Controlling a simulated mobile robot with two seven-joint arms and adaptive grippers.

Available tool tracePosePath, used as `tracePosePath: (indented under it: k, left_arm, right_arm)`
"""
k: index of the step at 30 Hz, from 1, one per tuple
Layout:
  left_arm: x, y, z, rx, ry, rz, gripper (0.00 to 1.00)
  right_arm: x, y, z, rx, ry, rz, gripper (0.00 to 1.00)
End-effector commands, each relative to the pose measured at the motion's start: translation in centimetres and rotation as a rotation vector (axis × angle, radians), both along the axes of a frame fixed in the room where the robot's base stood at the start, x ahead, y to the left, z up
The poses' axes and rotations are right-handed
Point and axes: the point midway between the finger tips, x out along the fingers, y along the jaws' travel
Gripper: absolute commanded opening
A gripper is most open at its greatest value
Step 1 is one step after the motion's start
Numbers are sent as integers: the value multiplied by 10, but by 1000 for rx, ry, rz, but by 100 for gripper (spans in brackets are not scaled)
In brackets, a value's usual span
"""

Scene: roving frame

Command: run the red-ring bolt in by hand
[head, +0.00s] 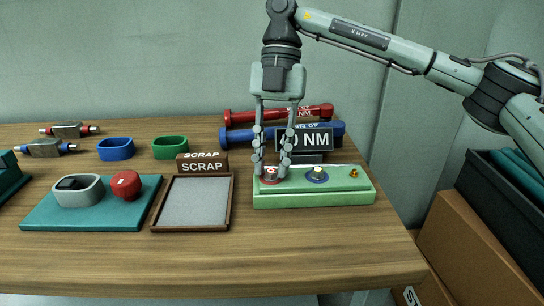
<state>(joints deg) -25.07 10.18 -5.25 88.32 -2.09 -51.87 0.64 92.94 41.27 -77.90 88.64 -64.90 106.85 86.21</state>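The red-ring bolt (270,174) stands at the left end of a green block (315,197) on the wooden table. It is a pale bolt head with a red ring around its base. My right gripper (270,169) comes down from above, with one fingertip on each side of this bolt. I cannot tell whether the fingertips touch the bolt head or stand just clear of it. A second bolt with a blue ring (317,174) sits in the middle of the block. My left gripper is not in view.
A small brass peg (354,172) is at the block's right end. Behind stand a sign reading NM (304,139) and red (235,117) and blue (238,136) tools. A scrap tray (158,216) and a teal mat (40,215) lie left. The table's front is clear.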

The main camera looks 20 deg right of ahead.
Motion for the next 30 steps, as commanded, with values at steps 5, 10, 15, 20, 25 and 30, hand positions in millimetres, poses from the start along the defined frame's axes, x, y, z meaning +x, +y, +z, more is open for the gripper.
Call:
tracePosePath:
  k: [5,10,15,20,25,30]
  left_arm:
    - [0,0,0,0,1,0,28]
    - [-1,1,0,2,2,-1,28]
    - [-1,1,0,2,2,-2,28]
    - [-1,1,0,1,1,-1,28]
    - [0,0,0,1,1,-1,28]
    - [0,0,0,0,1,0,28]
  right_arm:
    - [0,0,0,0,0,1,38]
    - [0,0,0,0,0,1,38]
    - [4,-1,11,2,-4,1,38]
    - [14,-7,40,2,-4,-2,38]
    - [27,-16,76,-1,-4,-3,38]
    - [35,-21,99,-2,-1,-1,38]
